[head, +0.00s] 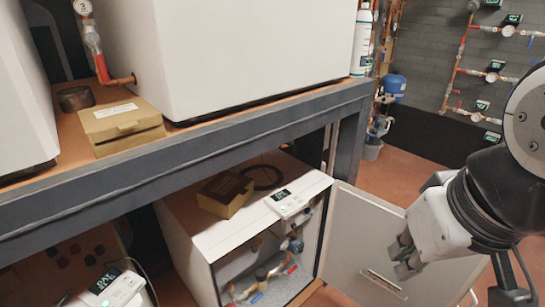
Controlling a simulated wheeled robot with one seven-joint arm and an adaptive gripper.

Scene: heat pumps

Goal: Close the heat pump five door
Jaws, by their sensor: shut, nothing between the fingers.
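A white heat pump (185,215) stands on the floor under the bench, with pipes and valves showing inside its open front. A small display unit (288,201) sits on its top edge; I cannot read a number five surely. Its grey-white door (362,235) is swung open to the right, with a handle-like slot low on its face. My gripper (402,262) is shut and empty. It overlaps the right part of the door in the picture; I cannot tell whether it touches.
A dark-edged bench (190,150) runs above the heat pump, carrying large white units (230,50) and a cardboard box (122,124). A brown box (225,193) lies on the heat pump. Another display unit (112,290) shows at lower left. Free floor (372,178) lies behind the door.

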